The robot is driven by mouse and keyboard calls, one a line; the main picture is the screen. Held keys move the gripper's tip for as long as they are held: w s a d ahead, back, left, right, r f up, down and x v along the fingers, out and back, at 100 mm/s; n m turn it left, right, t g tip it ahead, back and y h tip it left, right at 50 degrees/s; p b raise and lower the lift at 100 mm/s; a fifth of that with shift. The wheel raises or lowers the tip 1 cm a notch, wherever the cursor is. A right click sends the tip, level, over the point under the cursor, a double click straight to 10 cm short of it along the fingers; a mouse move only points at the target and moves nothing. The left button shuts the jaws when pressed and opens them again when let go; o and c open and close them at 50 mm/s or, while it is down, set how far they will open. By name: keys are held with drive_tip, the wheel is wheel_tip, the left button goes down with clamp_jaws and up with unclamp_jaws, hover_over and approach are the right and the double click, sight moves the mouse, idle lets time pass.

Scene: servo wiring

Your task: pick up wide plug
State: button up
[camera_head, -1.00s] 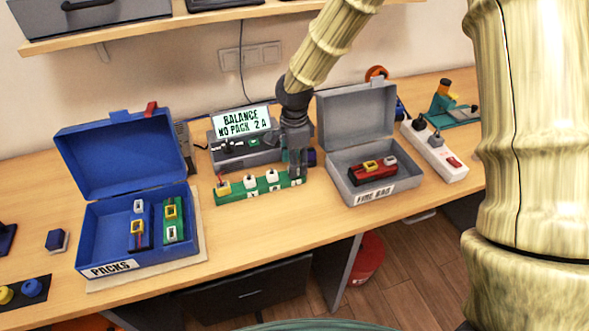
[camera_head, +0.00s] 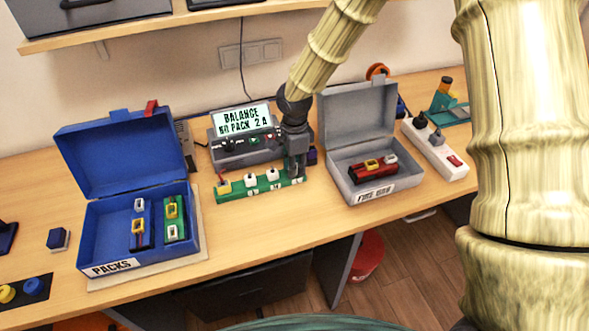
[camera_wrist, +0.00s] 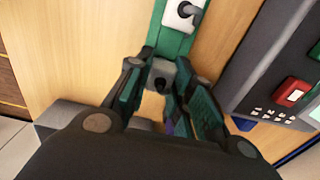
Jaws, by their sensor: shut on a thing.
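My gripper (camera_head: 297,172) points down at the right end of a green strip (camera_head: 232,193) on the table. In the wrist view my gripper (camera_wrist: 163,82) has its fingers closed around a small grey plug-like block (camera_wrist: 160,72) with a dark hole, which I take for the wide plug. The block sits at the end of the green strip (camera_wrist: 173,43); I cannot tell whether it is clear of it. In the head view the fingers hide it. Several white plugs stand along the strip, one (camera_wrist: 182,14) close by in the wrist view.
The balance device (camera_head: 240,150) stands behind the strip, its screen reading "BALANCE NO PACK 2 A". An open blue case (camera_head: 122,158) with packs is at left. An open grey case (camera_head: 352,115) with a red pack is close at right, beside a white power strip (camera_head: 440,150).

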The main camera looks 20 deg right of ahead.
drive_tip(key=shift+r+b, duration=0.4)
drive_tip(key=shift+r, duration=0.35)
drive_tip(key=shift+r+b, duration=0.45)
drive_tip(key=shift+r, duration=0.5)
drive_tip(key=s+a+b, duration=0.2)
drive_tip(key=s+a, duration=0.2)
drive_tip(key=s, duration=0.2)
drive_tip(key=s+a+r+b, duration=0.1)
drive_tip(key=s+a+b, duration=0.1)
drive_tip(key=s+a, duration=0.2)
drive_tip(key=s, duration=0.3)
drive_tip(key=shift+s+a+r, duration=0.2)
drive_tip(key=shift+a+r, duration=0.1)
drive_tip(key=shift+a, duration=0.1)
